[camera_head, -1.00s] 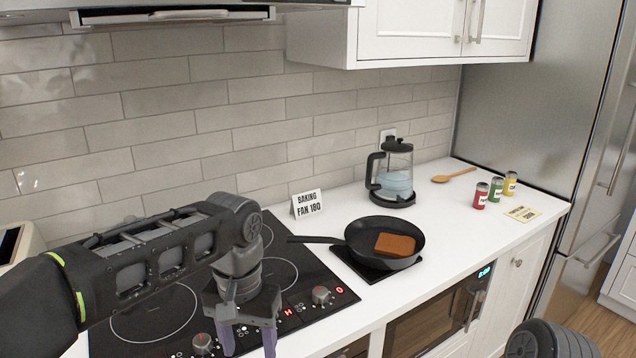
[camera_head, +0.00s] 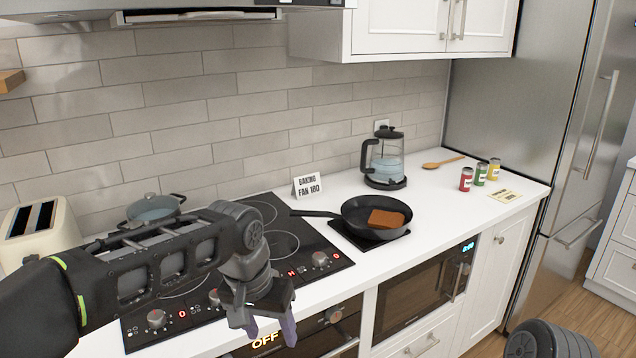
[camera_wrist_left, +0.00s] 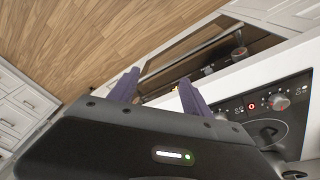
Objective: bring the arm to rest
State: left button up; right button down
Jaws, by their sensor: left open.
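My left gripper (camera_head: 270,330) points down in front of the counter's front edge, above the oven front. Its two purple fingers stand apart with nothing between them. The fingers also show in the left wrist view (camera_wrist_left: 158,88), with the floor and the oven front beyond them. My left arm (camera_head: 150,265) reaches in from the left and passes in front of the cooktop, hiding part of it. Only a rounded dark part of my right arm (camera_head: 548,338) shows at the bottom right; its gripper is out of view.
The cooktop (camera_head: 325,262) has knobs along its front. A frying pan (camera_head: 350,220) holding a brown slab sits on a dark pad. A glass pot (camera_head: 160,207), a toaster (camera_head: 40,228), a kettle (camera_head: 385,165), a sign (camera_head: 307,186), a spoon (camera_head: 440,163) and small cans (camera_head: 480,176) stand around.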

pick_arm(q)
jog(key=w+d+f+t+h, duration=0.25)
jog(key=d+f, duration=0.45)
jog(key=f, duration=0.4)
jog(key=s+f, duration=0.4)
jog(key=f, duration=0.9)
jog(key=s+a+f+n+g, duration=0.2)
jog(key=s+a+f, duration=0.1)
jog(key=s+f, duration=0.5)
jog(key=s+a+f+n+g, duration=0.2)
jog(key=s+a+f, duration=0.1)
jog(key=s+f, duration=0.6)
jog(key=s, duration=0.4)
jog(key=shift+f+n, duration=0.2)
jog(key=shift+n, duration=0.2)
